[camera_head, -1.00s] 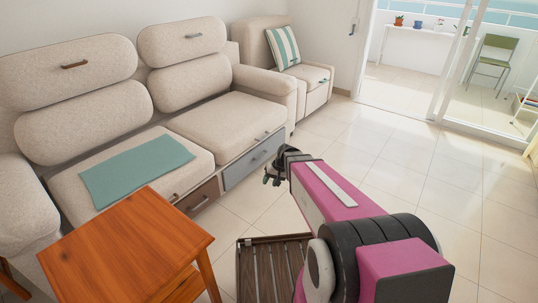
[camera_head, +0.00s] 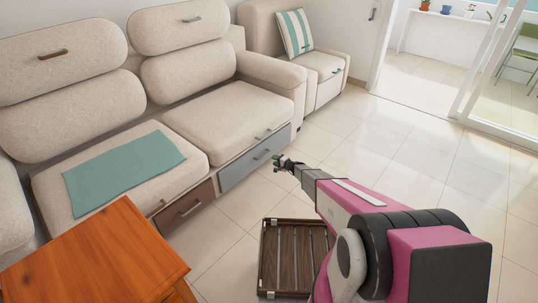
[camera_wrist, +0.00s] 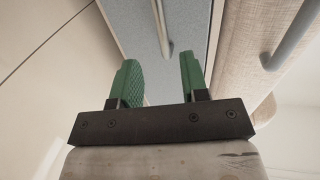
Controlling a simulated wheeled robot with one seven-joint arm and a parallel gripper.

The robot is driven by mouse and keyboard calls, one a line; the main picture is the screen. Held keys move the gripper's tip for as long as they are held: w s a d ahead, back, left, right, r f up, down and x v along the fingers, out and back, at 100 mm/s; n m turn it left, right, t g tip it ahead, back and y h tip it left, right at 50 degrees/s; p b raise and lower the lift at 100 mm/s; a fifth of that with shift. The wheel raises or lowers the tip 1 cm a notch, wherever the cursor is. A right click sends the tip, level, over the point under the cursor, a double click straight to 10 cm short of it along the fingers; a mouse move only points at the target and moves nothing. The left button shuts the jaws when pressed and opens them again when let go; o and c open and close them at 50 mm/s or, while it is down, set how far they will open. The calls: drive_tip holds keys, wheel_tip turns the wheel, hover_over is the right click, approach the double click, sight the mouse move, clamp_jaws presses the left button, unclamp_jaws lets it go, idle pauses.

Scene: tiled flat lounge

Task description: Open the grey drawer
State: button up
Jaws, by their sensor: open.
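The grey drawer (camera_head: 238,172) sits under the right seat of the beige sofa, and its front looks flush with the sofa base. Its metal bar handle (camera_head: 262,155) is on the front. In the wrist view the grey-blue drawer front (camera_wrist: 125,25) fills the top middle, with the handle (camera_wrist: 162,30) upright in the picture. My gripper (camera_head: 280,160) is close in front of the drawer at its right end. In the wrist view its green fingers (camera_wrist: 160,80) are open and empty. The handle's end lies between their tips in the picture; contact cannot be told.
A brown drawer (camera_head: 185,207) with its own handle is left of the grey one. A wooden slatted crate (camera_head: 292,262) stands on the floor below my arm. An orange wooden table (camera_head: 95,260) is at the front left. The tiled floor to the right is clear.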

sight(264, 156)
drive_tip(key=x, duration=1)
drive_tip(key=shift+w+a, duration=0.3)
clamp_jaws()
